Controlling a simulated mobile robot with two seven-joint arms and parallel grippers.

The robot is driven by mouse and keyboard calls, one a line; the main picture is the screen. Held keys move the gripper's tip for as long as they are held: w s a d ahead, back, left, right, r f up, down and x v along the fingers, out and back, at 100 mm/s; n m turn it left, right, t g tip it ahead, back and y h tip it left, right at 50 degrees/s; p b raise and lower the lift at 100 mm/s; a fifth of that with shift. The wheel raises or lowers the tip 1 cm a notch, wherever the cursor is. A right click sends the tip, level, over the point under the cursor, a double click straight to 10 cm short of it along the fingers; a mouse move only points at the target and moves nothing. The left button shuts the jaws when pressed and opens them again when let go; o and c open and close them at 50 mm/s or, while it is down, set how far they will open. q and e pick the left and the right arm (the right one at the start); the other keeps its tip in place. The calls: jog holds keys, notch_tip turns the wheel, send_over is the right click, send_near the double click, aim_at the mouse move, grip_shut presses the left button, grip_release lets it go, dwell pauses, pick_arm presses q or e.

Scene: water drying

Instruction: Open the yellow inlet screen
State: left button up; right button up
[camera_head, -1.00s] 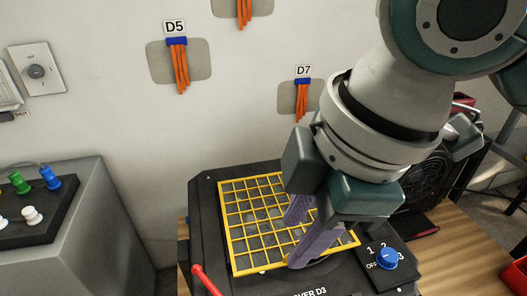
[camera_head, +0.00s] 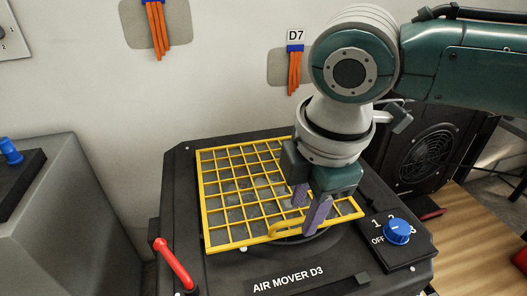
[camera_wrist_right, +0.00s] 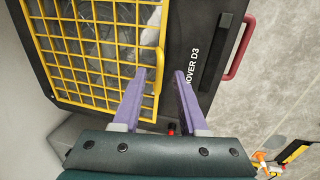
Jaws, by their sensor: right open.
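The yellow inlet screen (camera_head: 238,190) is a square wire grid lying over the top of the black air mover D3 (camera_head: 262,272). Its yellow handle (camera_head: 287,231) is at the front edge, right of the middle. In the wrist view the screen (camera_wrist_right: 95,50) fills the upper left, with the handle (camera_wrist_right: 160,60) along its right edge. My right gripper (camera_head: 306,215) is open, its purple fingers pointing down at the screen's front right part, close to the handle. In the wrist view the open fingertips (camera_wrist_right: 161,72) lie either side of the handle; contact cannot be told. My left gripper is out of view.
A blue dial (camera_head: 397,231) sits at the air mover's front right. A red handle (camera_head: 174,264) stands at its front left. A black fan unit (camera_head: 425,155) is behind on the right. A grey box (camera_head: 50,220) is at left. Orange cables hang on the wall.

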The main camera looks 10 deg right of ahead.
jog(key=shift+w+f, duration=0.1)
jog(key=shift+f, duration=0.35)
grip_shut()
dwell(1.1)
